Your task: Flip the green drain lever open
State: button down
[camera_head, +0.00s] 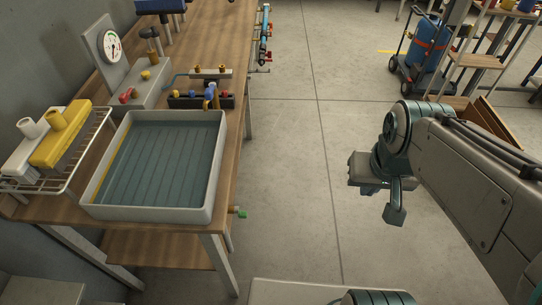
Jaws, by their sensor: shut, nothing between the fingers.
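The green drain lever (243,214) is small and sits at the end of a short brass-coloured stub. The stub sticks out of the right side of the white basin (150,214), low and near its front corner. The lever's exact angle is too small to tell. My gripper (394,215) hangs over the open floor, well to the right of the lever and apart from it. It is shut and holds nothing. Nothing covers the lever.
The basin stands on a wooden workbench (225,55) with a pressure gauge (111,44) and a valve manifold (200,101) behind it. A rack (75,170) with yellow and white parts is at left. The floor between bench and arm is clear. A cart (424,50) stands far right.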

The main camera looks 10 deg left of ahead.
aim_at(243, 215)
jog(key=z, duration=0.05)
jog(key=i, duration=0.3)
jog(key=u, duration=0.85)
